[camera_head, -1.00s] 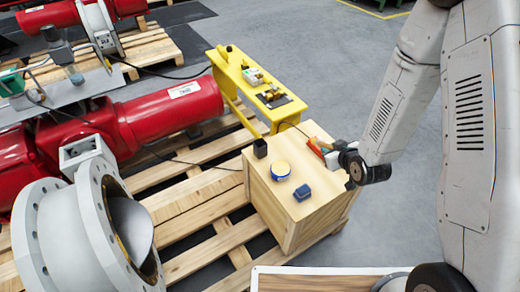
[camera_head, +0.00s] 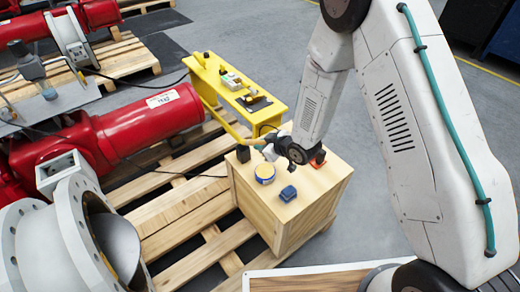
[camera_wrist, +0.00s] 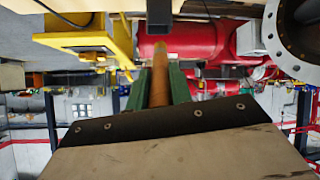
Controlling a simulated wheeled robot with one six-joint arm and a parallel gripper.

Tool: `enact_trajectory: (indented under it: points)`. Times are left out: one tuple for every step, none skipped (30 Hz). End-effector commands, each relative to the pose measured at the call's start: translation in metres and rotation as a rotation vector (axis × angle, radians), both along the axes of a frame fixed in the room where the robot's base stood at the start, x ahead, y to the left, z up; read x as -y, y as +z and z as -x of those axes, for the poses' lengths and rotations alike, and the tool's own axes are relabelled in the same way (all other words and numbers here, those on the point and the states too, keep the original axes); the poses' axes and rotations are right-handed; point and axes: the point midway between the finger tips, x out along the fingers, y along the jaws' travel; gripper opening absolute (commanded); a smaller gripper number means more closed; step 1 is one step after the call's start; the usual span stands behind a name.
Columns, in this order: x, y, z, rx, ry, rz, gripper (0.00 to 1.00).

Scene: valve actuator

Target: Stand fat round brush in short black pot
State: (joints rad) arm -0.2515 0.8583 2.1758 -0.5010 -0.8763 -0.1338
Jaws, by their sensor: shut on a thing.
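The short black pot (camera_head: 243,153) stands on the left corner of the wooden crate's top. My gripper (camera_head: 262,146) is just right of it, low over the crate. In the wrist view, the green fingers of my gripper (camera_wrist: 159,88) are shut on a brown round handle, which I take to be the fat round brush (camera_wrist: 159,80). The brush end is not clear in either view. A dark square shape, likely the black pot (camera_wrist: 159,14), lies straight beyond the handle at the top. I cannot tell whether they touch.
On the crate (camera_head: 285,222) are a yellow-and-blue tin (camera_head: 264,172), a small blue block (camera_head: 288,193) and a dark and orange item (camera_head: 318,158) partly behind my wrist. A yellow bench (camera_head: 235,90) stands behind. Red actuators (camera_head: 140,120) and a pallet are left.

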Motion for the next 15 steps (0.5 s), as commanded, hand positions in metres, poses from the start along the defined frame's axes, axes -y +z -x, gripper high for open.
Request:
enact_trajectory:
  points:
    - [-0.002,0.0,-0.003,0.0,0.0,0.0,0.0]
    - [-0.003,0.0,-0.004,0.0,0.0,0.0,0.0]
    - [-0.004,-0.001,-0.006,0.0,0.0,0.0,0.0]
    - [-0.005,-0.001,-0.008,0.0,0.0,0.0,0.0]
    - [-0.007,-0.001,-0.01,0.001,0.0,-0.001,0.0]
    - [-0.009,-0.002,-0.013,0.001,0.0,-0.001,0.0]
    - [-0.008,-0.009,-0.011,-0.004,-0.001,0.0,0.0]
    - [-0.008,-0.015,-0.011,-0.005,-0.002,0.001,0.0]
    - [-0.007,-0.022,-0.011,-0.005,-0.002,0.001,0.0]
    - [-0.007,-0.026,-0.011,-0.005,-0.002,0.001,0.0]
    - [-0.007,-0.03,-0.011,-0.002,-0.001,0.0,0.0]
    - [-0.007,-0.035,-0.011,-0.002,-0.001,0.0,0.0]
    - [-0.007,-0.036,-0.011,-0.002,-0.001,-0.001,0.0]
    - [-0.007,-0.037,-0.011,-0.002,-0.001,-0.001,0.0]
    - [-0.008,-0.037,-0.012,0.0,-0.001,0.0,0.0]
